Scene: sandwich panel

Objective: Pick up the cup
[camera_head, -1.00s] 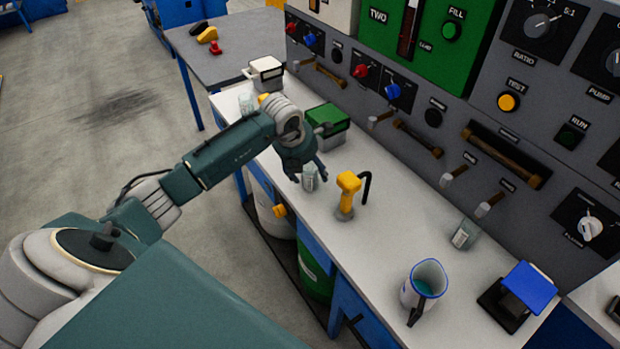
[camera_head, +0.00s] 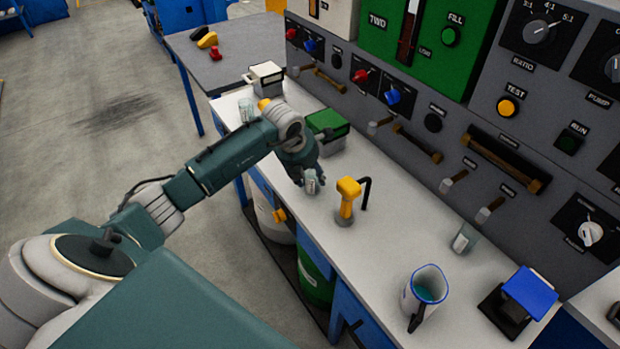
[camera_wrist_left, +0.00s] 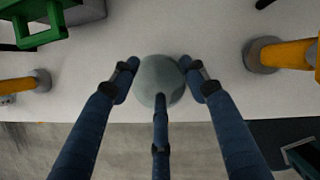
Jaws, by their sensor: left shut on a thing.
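A small clear cup (camera_head: 311,184) with a pale label stands at the front edge of the white bench, left of a yellow-handled tool. My left gripper (camera_head: 312,178) is shut on this cup from the far left side. In the left wrist view the cup (camera_wrist_left: 161,80) is a round greyish shape between the dark fingers of the gripper (camera_wrist_left: 160,70), with one finger on each side and a third in front of it. The fingers hide part of the cup. I cannot tell whether it is off the bench. My right gripper is not in view.
The yellow-handled tool (camera_head: 347,200) stands close right of the cup. A green-lidded box (camera_head: 328,130) is behind the gripper. Other clear cups stand at the back left (camera_head: 246,110) and right (camera_head: 463,239).

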